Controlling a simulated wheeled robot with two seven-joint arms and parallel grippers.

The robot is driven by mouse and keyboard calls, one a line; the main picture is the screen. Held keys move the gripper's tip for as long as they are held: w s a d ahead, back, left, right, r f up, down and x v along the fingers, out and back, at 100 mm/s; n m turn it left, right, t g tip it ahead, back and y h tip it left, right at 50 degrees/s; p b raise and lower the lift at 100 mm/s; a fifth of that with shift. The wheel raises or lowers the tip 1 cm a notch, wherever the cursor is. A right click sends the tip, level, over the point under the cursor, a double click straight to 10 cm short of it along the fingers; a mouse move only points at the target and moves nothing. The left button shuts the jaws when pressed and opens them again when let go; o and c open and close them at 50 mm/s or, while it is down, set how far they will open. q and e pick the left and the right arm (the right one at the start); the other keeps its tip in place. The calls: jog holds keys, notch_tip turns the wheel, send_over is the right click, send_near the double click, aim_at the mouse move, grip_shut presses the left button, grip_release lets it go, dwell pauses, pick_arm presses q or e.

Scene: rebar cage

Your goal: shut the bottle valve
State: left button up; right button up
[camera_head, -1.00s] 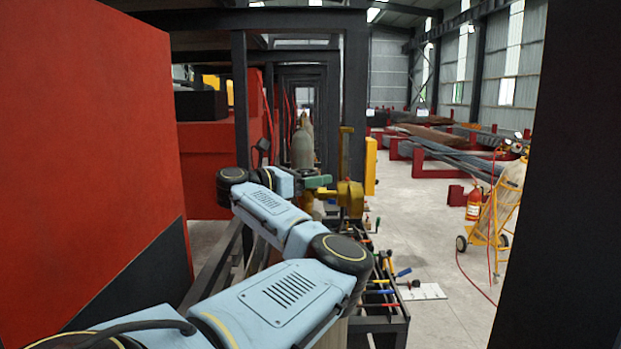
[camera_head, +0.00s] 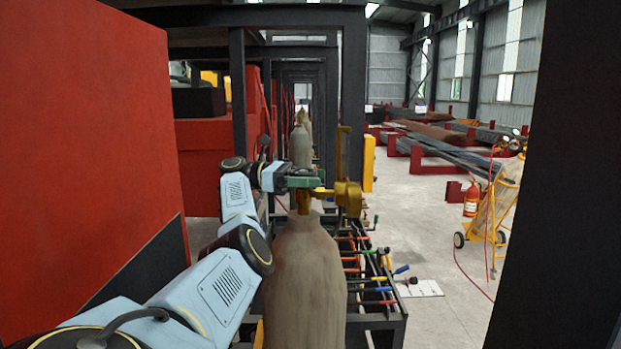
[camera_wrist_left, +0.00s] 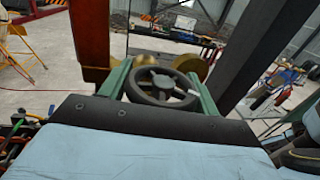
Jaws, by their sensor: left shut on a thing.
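A tall grey-brown gas bottle (camera_head: 304,275) stands upright in the middle of the head view, with a brass valve (camera_head: 304,203) on its neck and a brass regulator (camera_head: 348,197) to the right. My left gripper (camera_head: 308,182) is at the valve's top, its green fingers level and pointing right. In the left wrist view, the dark round handwheel (camera_wrist_left: 162,87) sits between the two green fingers of my left gripper (camera_wrist_left: 160,80), which is shut on it. In the head view the handwheel is hard to make out behind the fingers. My right gripper is not in view.
A large red panel (camera_head: 85,140) fills the left, and a dark post (camera_head: 560,180) stands at right. A tool rack (camera_head: 385,315) with coloured handles is right of the bottle. A yellow cart (camera_head: 495,215) with a red extinguisher (camera_head: 472,200) stands on open floor.

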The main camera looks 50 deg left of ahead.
pick_arm(q)
jog(key=shift+r+m+g+h, duration=0.15)
jog(key=shift+m+g+h, duration=0.45)
jog(key=shift+g, duration=0.1)
dwell(0.4)
jog(key=o, duration=1)
jog(key=shift+d, duration=0.1)
jog(key=shift+c, duration=0.2)
